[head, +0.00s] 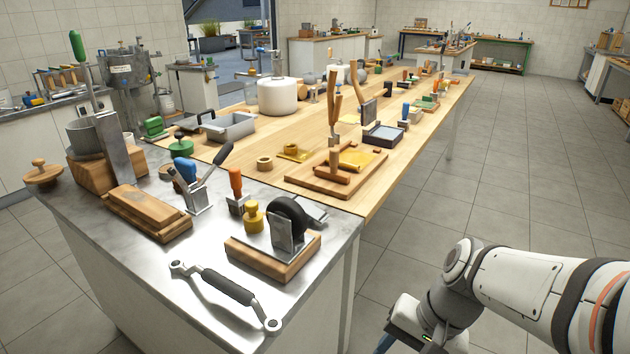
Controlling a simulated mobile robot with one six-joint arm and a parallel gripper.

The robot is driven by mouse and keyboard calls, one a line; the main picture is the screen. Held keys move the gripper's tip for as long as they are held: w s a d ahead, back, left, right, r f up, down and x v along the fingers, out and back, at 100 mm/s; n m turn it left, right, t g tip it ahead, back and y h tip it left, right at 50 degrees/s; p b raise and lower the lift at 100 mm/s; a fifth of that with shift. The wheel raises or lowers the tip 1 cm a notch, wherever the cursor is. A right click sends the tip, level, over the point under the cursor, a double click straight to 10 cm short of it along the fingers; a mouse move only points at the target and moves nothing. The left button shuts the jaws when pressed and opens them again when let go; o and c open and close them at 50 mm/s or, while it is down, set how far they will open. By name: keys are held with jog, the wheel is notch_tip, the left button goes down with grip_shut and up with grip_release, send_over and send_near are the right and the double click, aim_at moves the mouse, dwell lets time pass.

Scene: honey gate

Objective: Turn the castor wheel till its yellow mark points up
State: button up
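The castor wheel (293,217) is a black wheel in a grey metal fork. It stands upright on a wooden block with a metal plate (262,250), near the right front edge of the metal bench top. I cannot make out a yellow mark on the wheel; the fork hides part of its face. My arm is at the lower right, beyond the bench edge and apart from the wheel. Only a dark bit at the end of my wrist, perhaps my gripper (385,344), shows at the bottom edge. Its fingers are cut off by the frame.
A yellow knobbed piece (253,218) stands just left of the wheel. A dark-handled wrench (226,287) lies in front. An orange-handled tool (236,190), a lever clamp (197,190) and a wooden block (148,213) are further left. The floor (500,190) right of the bench is clear.

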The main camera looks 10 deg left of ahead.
aim_at(289, 202)
jog(key=w+a+r+m+g+y+p, duration=0.35)
jog(key=a+r+m+y+p, duration=0.35)
jog(key=a+r+p, duration=0.65)
jog(key=w+a+r+m+t+y+p, duration=0.15)
jog(key=w+m+t+y+p, duration=0.45)
jog(key=w+m+t+p, duration=0.65)
jog(key=shift+n+g, duration=0.25)
jog(key=shift+g, duration=0.45)
jog(key=x, duration=0.2)
jog(key=p+x, duration=0.1)
jog(key=x, duration=0.2)
jog(key=p+x, duration=0.1)
jog(key=x, duration=0.2)
jog(key=shift+w+a+f, duration=0.1)
jog(key=shift+w+f, duration=0.2)
jog(key=shift+w, duration=0.2)
jog(key=shift+c, duration=0.2)
